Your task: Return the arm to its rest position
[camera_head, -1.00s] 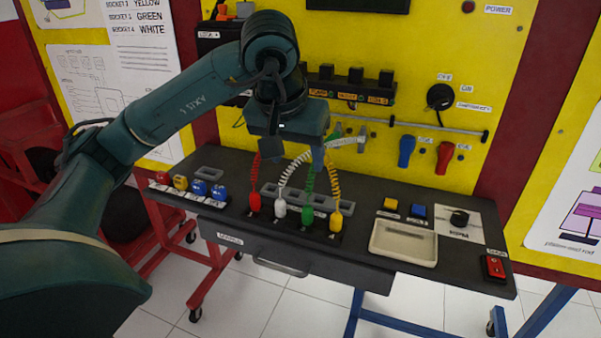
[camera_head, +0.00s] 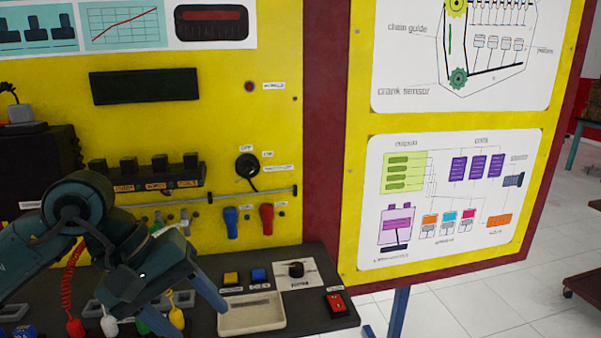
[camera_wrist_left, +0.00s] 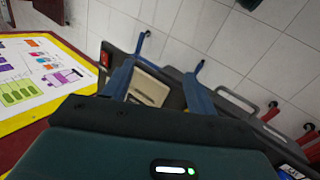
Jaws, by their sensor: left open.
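My left arm comes in from the left in the head view. Its gripper (camera_head: 192,314) hangs over the dark bench (camera_head: 210,322), with its blue fingers angled down to the right. In the left wrist view the two blue fingers (camera_wrist_left: 158,80) are spread wide with nothing held between them. Beyond the fingers, the bench and its cream tray (camera_wrist_left: 148,86) show at a tilt. My right arm and gripper are in neither view.
The yellow panel (camera_head: 330,200) stands behind the bench, with a blue connector (camera_head: 231,222) and a red connector (camera_head: 267,218) on it. The cream tray (camera_head: 252,313) and red switch (camera_head: 336,303) are right of the gripper. Red (camera_head: 75,327), white (camera_head: 109,325) and yellow (camera_head: 177,318) plugs sit close by.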

